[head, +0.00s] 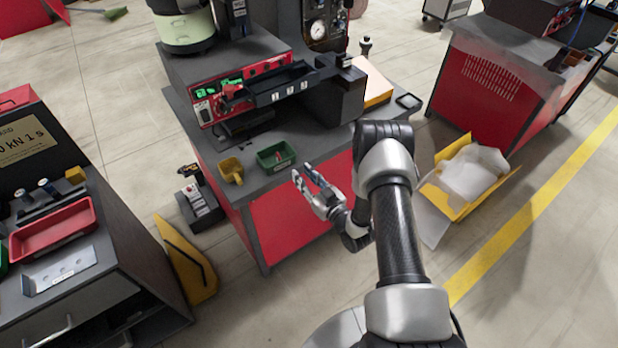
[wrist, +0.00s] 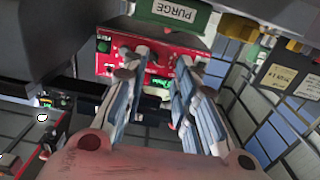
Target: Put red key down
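My gripper (head: 303,172) is open in front of the green tray at the bench's front edge, its fingers apart. In the wrist view my gripper (wrist: 163,62) shows a clear gap with nothing plainly held in it. The green tray (head: 265,161) sits on the bench top; its "PURGE" label shows upside down on the tray (wrist: 172,14) in the wrist view. A small reddish thing (head: 279,155) shows in the tray, too small to identify as the red key. The red control panel (head: 242,90) carries a red part (head: 232,94) and green displays; it also shows beyond the fingers.
A yellow scoop-like container (head: 232,171) stands left of the green tray. A black chute (head: 285,87) juts above the bench. A yellow bin (head: 465,177) with clear plastic is on the floor at right. A red tray (head: 52,229) is on the left cabinet.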

